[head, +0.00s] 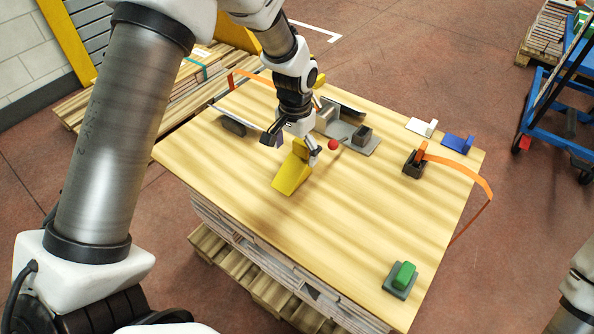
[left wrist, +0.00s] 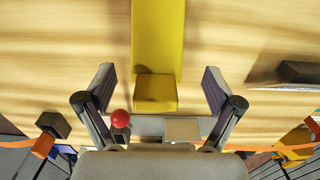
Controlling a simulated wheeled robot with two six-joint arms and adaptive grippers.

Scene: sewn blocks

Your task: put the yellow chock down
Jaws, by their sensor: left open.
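The yellow chock (head: 291,172) lies on the wooden table top (head: 360,230), towards its left front part. It also shows in the left wrist view (left wrist: 157,45), with its raised block end between my fingers. My left gripper (head: 293,148) is over the raised end of the chock. In the left wrist view its two fingers (left wrist: 158,90) are spread, with a gap on each side of the chock, so it is open and holds nothing. My right gripper is not in view; only a bit of my right arm shows at the lower right.
A grey fixture with a red ball knob (head: 333,145) stands just behind the chock. A green block (head: 403,275) sits at the front right. White (head: 422,127) and blue (head: 458,144) pieces lie at the back right. An orange strap (head: 465,175) crosses the right edge. The middle front is clear.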

